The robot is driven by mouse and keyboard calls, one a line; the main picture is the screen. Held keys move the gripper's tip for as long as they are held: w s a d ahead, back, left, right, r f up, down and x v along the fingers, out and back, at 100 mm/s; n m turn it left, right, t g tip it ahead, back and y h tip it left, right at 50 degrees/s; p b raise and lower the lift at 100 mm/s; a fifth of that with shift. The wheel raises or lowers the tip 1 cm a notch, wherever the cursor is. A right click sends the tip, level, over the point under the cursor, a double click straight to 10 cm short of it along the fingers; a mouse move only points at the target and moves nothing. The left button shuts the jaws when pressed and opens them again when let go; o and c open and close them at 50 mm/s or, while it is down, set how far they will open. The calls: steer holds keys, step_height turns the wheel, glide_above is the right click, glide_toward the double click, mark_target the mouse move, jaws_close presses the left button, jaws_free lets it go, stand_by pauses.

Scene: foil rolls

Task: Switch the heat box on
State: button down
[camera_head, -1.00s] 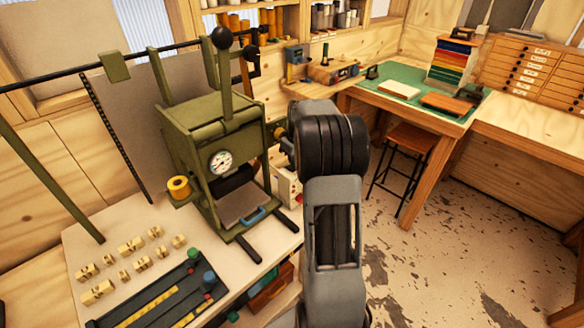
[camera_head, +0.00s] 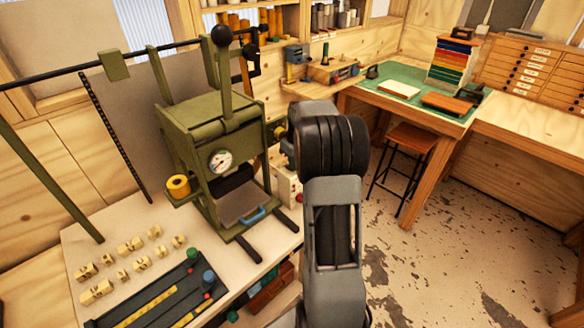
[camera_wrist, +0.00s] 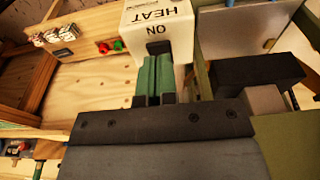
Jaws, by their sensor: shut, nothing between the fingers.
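The heat box (camera_wrist: 157,22) is a cream-white box with the words HEAT and ON, upside down in the wrist view. A dark switch (camera_wrist: 159,47) sits on its face just beside the word ON. My gripper (camera_wrist: 158,62) is shut and empty, its green fingertips right at the switch; I cannot tell whether they touch it. The tips partly cover the switch, so its position is unclear. In the head view, the heat box (camera_head: 284,188) shows only in part behind my arm, and my gripper is hidden.
A green press (camera_head: 205,135) with a gauge and a ball-ended lever stands on the bench left of the heat box. Brass type pieces (camera_head: 130,245) and a dark tray (camera_head: 150,300) lie on the bench's front left. A stool (camera_head: 405,150) stands on the open floor at right.

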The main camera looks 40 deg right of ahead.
steer(key=shift+f+b, duration=0.6)
steer(key=shift+f, duration=0.25)
stand_by(0.4)
steer(key=shift+r+p, duration=2.6)
steer(key=shift+r, duration=0.95)
steer(key=shift+m, duration=0.3)
steer(key=s+a+r+t, duration=0.1)
steer(key=s+a+r, duration=0.2)
steer(key=s+a, duration=0.7)
steer(key=s+a+r+m+t, duration=0.1)
steer(key=s+a+r, duration=0.2)
steer(key=s+a, duration=0.7)
steer(key=a, duration=0.4)
steer(key=shift+r+t, duration=0.15)
steer(key=shift+t, duration=0.25)
